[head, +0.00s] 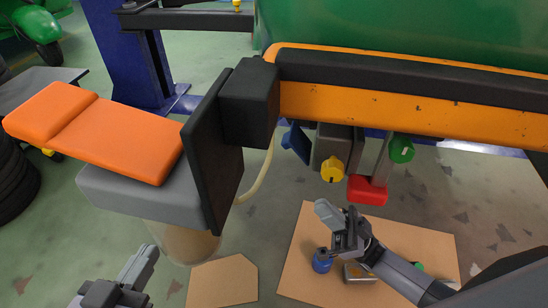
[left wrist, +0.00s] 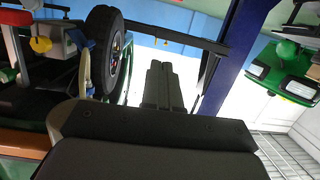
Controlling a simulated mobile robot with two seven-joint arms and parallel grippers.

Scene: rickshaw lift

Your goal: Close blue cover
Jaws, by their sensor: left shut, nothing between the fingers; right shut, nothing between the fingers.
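The blue cover (head: 297,143) hangs under the orange beam at the left side of a dark grey box (head: 333,146). It stands angled out from the box, and its upper part is partly hidden by the beam. A small blue part (left wrist: 86,48) shows in the left wrist view; I cannot tell whether it is the cover. My left gripper (head: 143,262) is shut and empty at the lower left, well away from the cover. Its shut fingers show in the left wrist view (left wrist: 162,85). My right gripper (head: 327,212) is shut and empty, below the cover and slightly right.
Yellow (head: 332,169), red (head: 367,190) and green (head: 401,149) parts hang near the box. An orange seat (head: 110,135) and black panel (head: 215,155) stand left. Cardboard (head: 300,285) on the floor bears a blue item (head: 321,261).

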